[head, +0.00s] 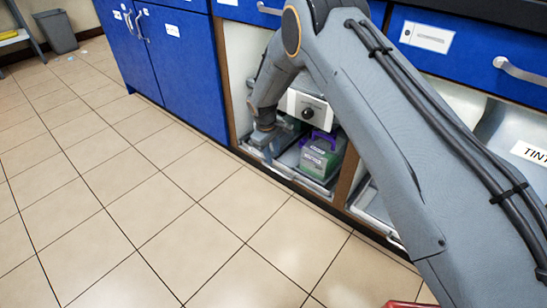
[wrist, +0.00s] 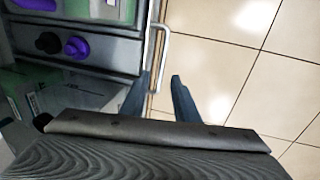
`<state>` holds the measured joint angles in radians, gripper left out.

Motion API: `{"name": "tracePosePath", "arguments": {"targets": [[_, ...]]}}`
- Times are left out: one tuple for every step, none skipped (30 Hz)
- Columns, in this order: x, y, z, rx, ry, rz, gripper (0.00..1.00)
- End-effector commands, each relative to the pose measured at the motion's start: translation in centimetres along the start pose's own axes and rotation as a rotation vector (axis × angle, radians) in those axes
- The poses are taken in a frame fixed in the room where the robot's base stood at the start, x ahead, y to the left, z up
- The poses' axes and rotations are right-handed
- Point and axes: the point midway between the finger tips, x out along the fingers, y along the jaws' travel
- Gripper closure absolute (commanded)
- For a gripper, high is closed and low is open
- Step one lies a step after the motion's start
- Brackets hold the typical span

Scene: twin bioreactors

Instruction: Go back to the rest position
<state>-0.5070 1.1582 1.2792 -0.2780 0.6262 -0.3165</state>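My gripper (wrist: 160,78) is open in the wrist view, its two dark fingers apart with nothing clamped between them. A pale bar handle (wrist: 167,55) on the unit's front edge lies just beyond and partly between the fingertips; I cannot tell whether they touch it. In the head view my arm reaches down into an open bay of the blue cabinets, and the gripper end (head: 262,145) is low at the bay's front edge, its fingers hard to make out.
A green box (head: 318,158) with a purple handle sits in a low tray (head: 288,158), below a white panel with a black knob (head: 307,113). Blue cabinet doors (head: 185,70) stand left. A grey bin (head: 57,32) is far left.

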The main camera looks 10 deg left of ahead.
Motion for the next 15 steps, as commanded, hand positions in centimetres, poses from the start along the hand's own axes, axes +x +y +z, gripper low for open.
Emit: {"name": "tracePosePath", "arguments": {"targets": [[0.0, 0.0, 0.0, 0.000, 0.000, 0.000, 0.72], [0.0, 0.0, 0.0, 0.000, 0.000, 0.000, 0.72], [0.0, 0.0, 0.0, 0.000, 0.000, 0.000, 0.72], [0.0, 0.0, 0.0, 0.000, 0.000, 0.000, 0.72], [0.0, 0.0, 0.0, 0.000, 0.000, 0.000, 0.72], [0.0, 0.0, 0.0, 0.000, 0.000, 0.000, 0.72], [0.0, 0.0, 0.0, 0.000, 0.000, 0.000, 0.72], [0.0, 0.0, 0.0, 0.000, 0.000, 0.000, 0.72], [0.0, 0.0, 0.0, 0.000, 0.000, 0.000, 0.72], [0.0, 0.0, 0.0, 0.000, 0.000, 0.000, 0.72], [0.0, 0.0, 0.0, 0.001, 0.000, 0.000, 0.72], [-0.1, 0.0, 0.0, 0.001, 0.000, 0.000, 0.72], [-0.2, 0.0, 0.0, 0.002, 0.001, 0.000, 0.72], [-0.5, 0.0, -0.1, 0.004, 0.002, -0.001, 0.72], [-1.2, -0.1, -0.1, 0.009, 0.004, -0.002, 0.72]]}}
